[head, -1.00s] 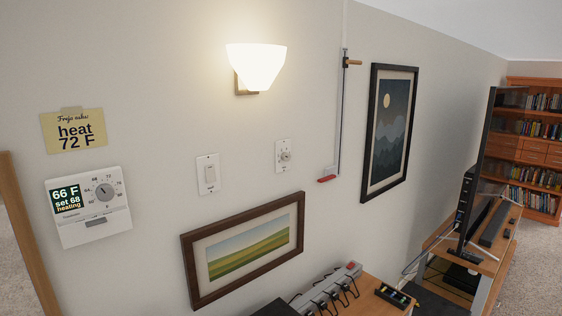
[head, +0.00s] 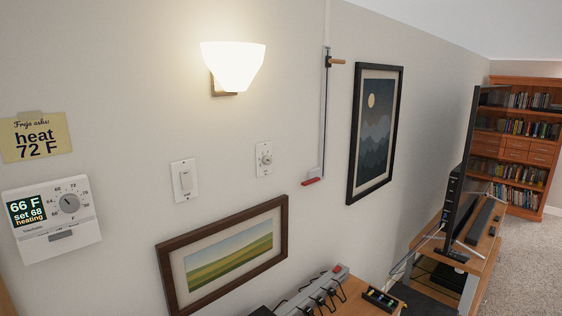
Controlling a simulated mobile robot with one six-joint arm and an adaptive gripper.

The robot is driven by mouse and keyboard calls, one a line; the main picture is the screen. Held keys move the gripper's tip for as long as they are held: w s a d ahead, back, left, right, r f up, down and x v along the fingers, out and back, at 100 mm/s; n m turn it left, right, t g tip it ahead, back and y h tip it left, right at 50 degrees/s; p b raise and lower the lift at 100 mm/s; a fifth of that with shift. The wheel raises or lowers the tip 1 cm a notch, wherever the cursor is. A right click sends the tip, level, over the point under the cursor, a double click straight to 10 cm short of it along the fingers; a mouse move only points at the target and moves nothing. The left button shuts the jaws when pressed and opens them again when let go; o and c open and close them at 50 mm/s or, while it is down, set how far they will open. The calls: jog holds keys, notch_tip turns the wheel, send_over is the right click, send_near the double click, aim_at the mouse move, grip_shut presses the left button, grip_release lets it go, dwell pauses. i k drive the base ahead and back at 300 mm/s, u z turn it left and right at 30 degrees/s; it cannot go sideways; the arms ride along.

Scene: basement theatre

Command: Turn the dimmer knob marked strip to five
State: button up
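A white wall plate with a round dimmer knob (head: 265,159) is on the wall right of centre, to the right of a white rocker switch plate (head: 184,180). The knob's marking and its setting are too small to read. My gripper is not in view.
A lit wall lamp (head: 233,66) is above the plates. A framed landscape (head: 228,257) hangs below them. A thermostat (head: 52,217) and a note (head: 35,138) are at left. A cord with a red end (head: 312,181) hangs right of the knob. A power strip (head: 316,290) lies below.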

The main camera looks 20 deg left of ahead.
aim_at(267, 160)
jog(key=i, duration=0.85)
jog(key=u, duration=0.05)
